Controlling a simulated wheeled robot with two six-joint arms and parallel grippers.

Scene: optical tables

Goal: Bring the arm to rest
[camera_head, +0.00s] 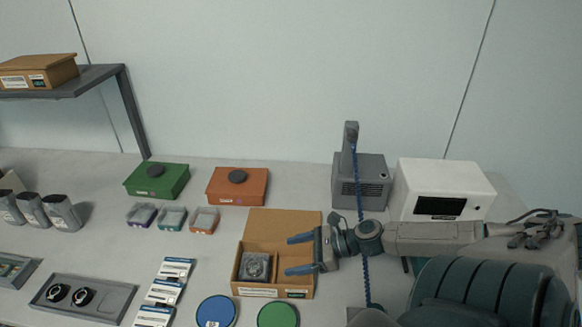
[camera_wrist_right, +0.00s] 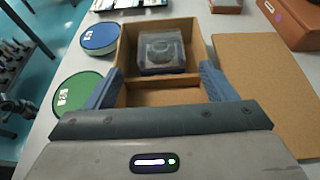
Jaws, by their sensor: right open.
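My right arm reaches in from the right in the head view. Its gripper (camera_head: 300,254) is open, with blue fingers spread above the right part of an open cardboard box (camera_head: 300,283). In the right wrist view the open gripper (camera_wrist_right: 158,90) has one finger at each side of the same box (camera_wrist_right: 190,28), and nothing is held. A clear case with a dark round item (camera_wrist_right: 161,52) sits in the box's far compartment; it also shows in the head view (camera_head: 255,266). The near compartment looks empty. My left gripper is not in view.
A blue round lid (camera_head: 216,311) and a green round lid (camera_head: 278,314) lie in front of the box. A grey device (camera_head: 360,180) with a blue cable and a white instrument (camera_head: 441,187) stand behind my right arm. Green (camera_head: 157,181) and orange (camera_head: 238,186) boxes stand behind.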

